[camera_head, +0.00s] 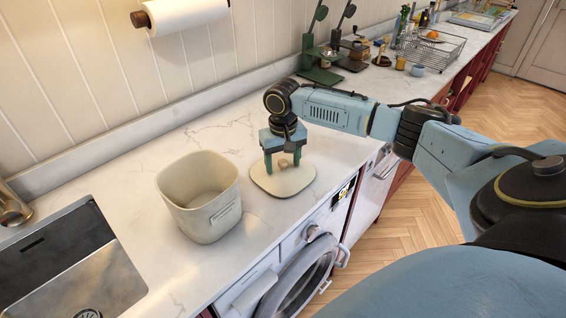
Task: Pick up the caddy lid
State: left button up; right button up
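The caddy lid (285,188) is a flat cream plate with rounded corners, lying on the marble counter near its front edge. A small tan knob (283,163) stands up at its middle. My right gripper (283,162) points down over the lid, its two green-grey fingers spread on either side of the knob. A gap shows between the fingers and the knob. The open, empty cream caddy (205,218) stands upright just left of the lid. My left gripper is out of the picture.
A steel sink (70,265) is at the lower left. A washing machine (305,275) sits under the counter. Green and black coffee devices (320,65), a dish rack (430,48) and small cups stand farther along. The counter behind the caddy is clear.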

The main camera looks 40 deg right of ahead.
jog(key=shift+s+f, duration=0.15)
jog(key=shift+f, duration=0.05)
grip_shut()
